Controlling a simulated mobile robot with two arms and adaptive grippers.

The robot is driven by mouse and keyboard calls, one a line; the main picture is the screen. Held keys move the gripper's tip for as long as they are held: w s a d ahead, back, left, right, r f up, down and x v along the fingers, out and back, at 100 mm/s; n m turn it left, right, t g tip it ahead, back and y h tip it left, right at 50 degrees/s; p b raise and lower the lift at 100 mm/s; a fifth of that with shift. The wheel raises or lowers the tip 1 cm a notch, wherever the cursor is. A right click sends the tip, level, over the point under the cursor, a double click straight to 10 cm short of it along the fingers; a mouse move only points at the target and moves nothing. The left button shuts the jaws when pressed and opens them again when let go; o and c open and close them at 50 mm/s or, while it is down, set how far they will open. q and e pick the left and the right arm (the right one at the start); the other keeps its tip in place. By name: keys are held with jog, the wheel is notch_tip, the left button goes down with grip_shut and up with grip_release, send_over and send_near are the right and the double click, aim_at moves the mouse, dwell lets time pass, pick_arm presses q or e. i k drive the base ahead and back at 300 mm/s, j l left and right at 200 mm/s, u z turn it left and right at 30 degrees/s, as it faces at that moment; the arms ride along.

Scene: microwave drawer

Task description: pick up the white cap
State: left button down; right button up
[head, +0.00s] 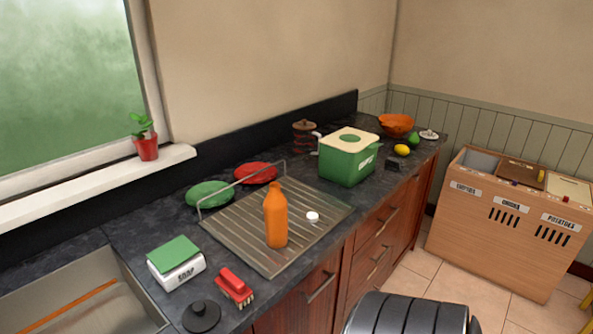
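The white cap (312,217) is small and round. It lies on the right part of the ribbed metal draining board (240,246), apart from other things. An orange bottle (276,218) stands upright on the board to the left of the cap. The bottle's neck narrows to a small top. Neither of my grippers shows in the head view, so I cannot see where they are relative to the cap.
A wire rail (240,180) runs along the board's back. A green tub (348,158) stands behind the cap to the right. A red brush (234,286), a black plug (201,316) and a soap box (176,264) lie in front. The board right around the cap is clear.

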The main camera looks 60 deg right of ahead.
aim_at(313, 216)
jog(key=z, duration=1.75)
